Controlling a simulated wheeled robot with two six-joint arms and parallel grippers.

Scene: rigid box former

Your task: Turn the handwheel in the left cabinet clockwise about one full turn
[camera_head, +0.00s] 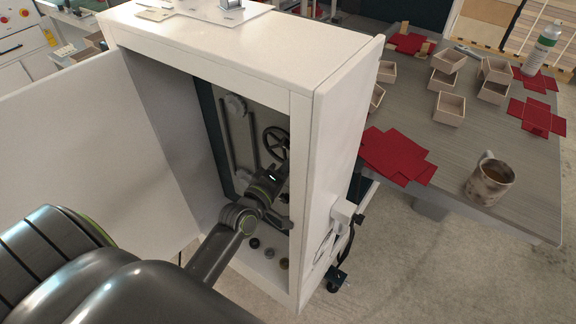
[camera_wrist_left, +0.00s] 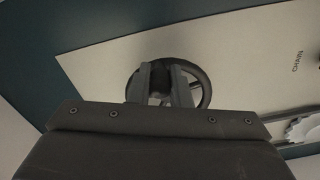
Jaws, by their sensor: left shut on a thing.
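The black handwheel (camera_head: 276,142) is on the back panel inside the open white left cabinet (camera_head: 318,185). In the wrist view the handwheel (camera_wrist_left: 205,88) shows as a dark ring behind my left gripper's fingers. My left gripper (camera_wrist_left: 161,84) is shut on the handwheel, its two grey fingers over the wheel's middle and left part. In the head view my left arm reaches into the cabinet, and the left gripper (camera_head: 283,160) is at the wheel's lower right. The exact contact is partly hidden by the fingers. My right gripper is not in view.
The cabinet door (camera_head: 80,160) stands open at left. A belt and pulley (camera_head: 236,106) are beside the wheel, and several small round objects (camera_head: 268,253) are on the cabinet floor. At right a table (camera_head: 410,115) holds small boxes, red sheets, a mug (camera_head: 490,180) and a bottle (camera_head: 541,50).

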